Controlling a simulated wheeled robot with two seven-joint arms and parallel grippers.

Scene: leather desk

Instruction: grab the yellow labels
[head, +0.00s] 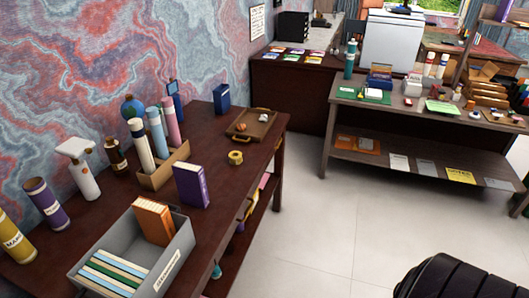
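A small yellow roll (236,157) sits on the dark wooden desk (225,200), near its right edge, between a purple book and a wooden tray. It looks like a roll of labels or tape; I cannot tell which. A flat yellow sheet or packet (461,175) lies on the lower shelf of the table at the back right. Neither of my grippers shows in the head view.
A purple book (191,185) stands left of the roll; a wooden tray (262,118) lies behind it. A grey bin (178,262) of books stands in front. A black padded object (455,278) fills the lower right. The pale floor (320,225) between is clear.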

